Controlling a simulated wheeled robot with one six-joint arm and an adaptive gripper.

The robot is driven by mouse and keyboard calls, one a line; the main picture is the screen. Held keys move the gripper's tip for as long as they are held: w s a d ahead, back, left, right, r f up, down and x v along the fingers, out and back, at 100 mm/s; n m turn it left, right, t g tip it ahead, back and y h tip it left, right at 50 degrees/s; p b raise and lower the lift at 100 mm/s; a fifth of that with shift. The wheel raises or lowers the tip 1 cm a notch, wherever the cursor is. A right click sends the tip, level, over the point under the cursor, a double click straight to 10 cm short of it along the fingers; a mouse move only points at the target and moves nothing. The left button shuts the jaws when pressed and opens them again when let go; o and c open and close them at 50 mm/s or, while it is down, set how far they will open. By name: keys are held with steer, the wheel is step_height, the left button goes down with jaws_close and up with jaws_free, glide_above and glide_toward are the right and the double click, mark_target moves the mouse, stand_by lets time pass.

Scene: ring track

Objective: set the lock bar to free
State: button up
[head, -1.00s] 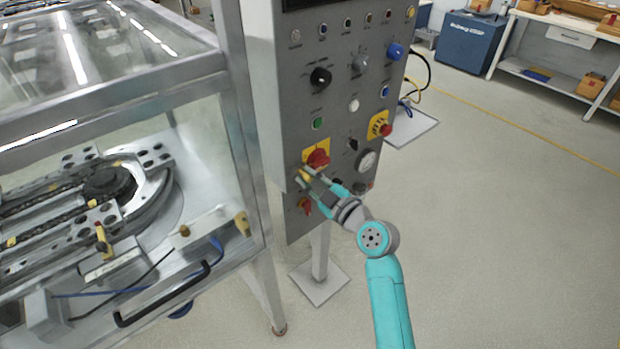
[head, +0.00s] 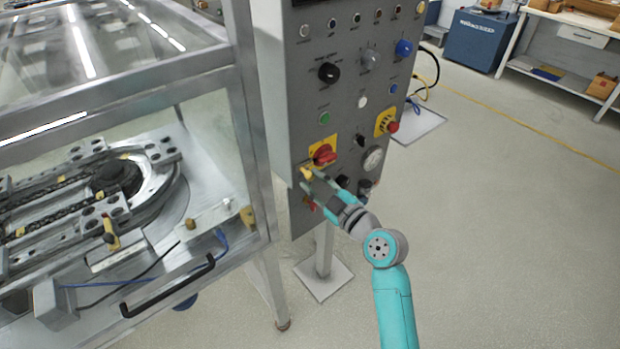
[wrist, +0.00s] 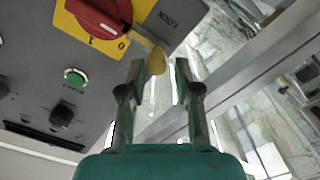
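The lock bar, a brass-yellow tab (wrist: 152,57), sticks out beside the red rotary switch (wrist: 100,14) near the word LOCK in the wrist view. In the head view its yellow end (head: 306,173) shows just below and left of the red switch (head: 324,155) on its yellow plate. My gripper (wrist: 160,68) is open, with the tab's rounded end in the gap between its fingertips, nearer the left finger. I cannot tell whether a finger touches it.
The grey control panel (head: 347,110) carries several knobs and buttons, including a green button (head: 323,118) and a red emergency stop (head: 392,127). A glass-walled metal enclosure (head: 245,120) with the ring track stands close on the left. Open floor (head: 500,230) lies right.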

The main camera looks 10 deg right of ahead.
steer(key=v, duration=0.9)
steer(key=shift+s+d, duration=0.15)
steer(key=shift+s, duration=0.2)
steer(key=s+d+f+m+h, duration=0.2)
steer(key=s+f+m+h, duration=0.25)
steer(key=s+f, duration=0.4)
steer(key=s+d+f+m+h, duration=0.1)
steer(key=s+f+m+h, duration=0.35)
steer(key=s, duration=0.65)
steer(key=s+r+m, duration=0.2)
steer(key=s, duration=0.9)
steer(key=s+d+r+m+g, duration=0.1)
steer(key=s+r+m, duration=0.1)
steer(key=s, duration=0.9)
steer(key=shift+s+d+m, duration=0.2)
steer(key=shift+s+m, duration=0.05)
steer(key=shift+m, duration=0.05)
steer(key=shift+r, duration=0.1)
stand_by(1.4)
